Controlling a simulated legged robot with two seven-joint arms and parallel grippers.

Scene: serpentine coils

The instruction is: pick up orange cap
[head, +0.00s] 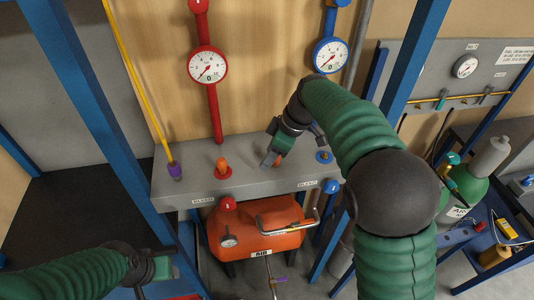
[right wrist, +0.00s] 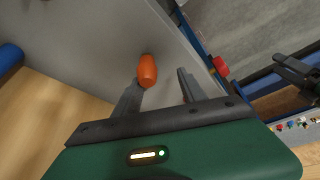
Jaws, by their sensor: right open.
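An orange cap (right wrist: 148,70) stands on the grey shelf (head: 195,190). In the head view it is partly hidden behind my right gripper (head: 270,153). My right gripper is open and empty, just above the shelf. In the right wrist view the cap lies near the tip of the left finger, not centred between the fingers. I cannot tell whether they touch. A second orange piece (head: 222,165) stands on the shelf further left, below the red pipe. My left gripper (head: 163,268) is low at the left, and its fingers are not clear.
A purple fitting (head: 175,171) and a blue fitting (head: 323,157) stand on the shelf. A red knob (head: 228,203) and a blue knob (head: 331,186) sit at its front edge. An orange air tank (head: 255,236) stands below. Blue posts (head: 110,110) rise left and right.

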